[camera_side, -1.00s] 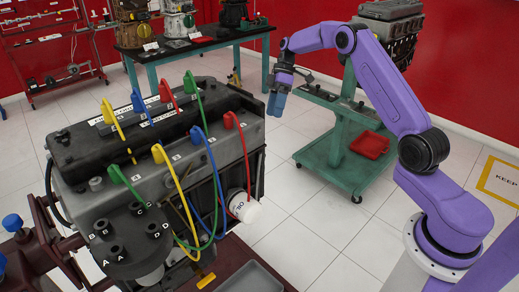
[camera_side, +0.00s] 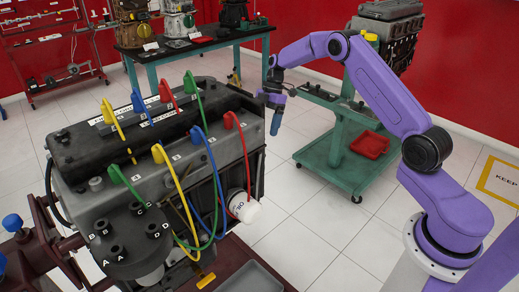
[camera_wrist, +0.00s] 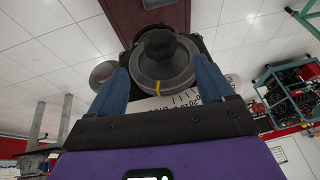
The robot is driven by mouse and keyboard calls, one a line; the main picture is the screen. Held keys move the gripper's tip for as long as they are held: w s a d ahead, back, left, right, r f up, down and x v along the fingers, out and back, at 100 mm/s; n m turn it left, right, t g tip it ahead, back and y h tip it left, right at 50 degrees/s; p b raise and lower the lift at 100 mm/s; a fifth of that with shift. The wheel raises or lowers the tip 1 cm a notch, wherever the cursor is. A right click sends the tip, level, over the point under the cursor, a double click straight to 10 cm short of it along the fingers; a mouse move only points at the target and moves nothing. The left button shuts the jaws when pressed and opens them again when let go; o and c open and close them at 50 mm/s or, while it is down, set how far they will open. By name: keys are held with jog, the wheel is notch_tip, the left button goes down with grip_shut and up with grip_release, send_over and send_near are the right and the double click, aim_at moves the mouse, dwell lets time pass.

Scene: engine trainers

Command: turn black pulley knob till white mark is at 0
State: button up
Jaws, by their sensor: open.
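A short yellow mark (camera_wrist: 158,88) sits on the pulley's lower rim; I see no white mark. A pale scale plate (camera_wrist: 180,103) with lines and numbers lies just below it. The numbers are too small and partly hidden, so where 0 is cannot be told. My gripper (camera_wrist: 160,65) is open, one blue finger on each side of the pulley; contact is unclear. My gripper also shows in the side view (camera_side: 275,112), at the engine's far right end, where the pulley is hidden.
The engine block (camera_side: 150,160) with coloured leads (camera_side: 205,150) stands left of my gripper. A white filter (camera_side: 245,207) sticks out low on its right side. A green cart (camera_side: 335,165) with a red tray (camera_side: 369,145) stands behind my arm. Tiled floor lies between.

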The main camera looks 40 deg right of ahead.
jog(key=x, duration=0.9)
jog(key=c, duration=1)
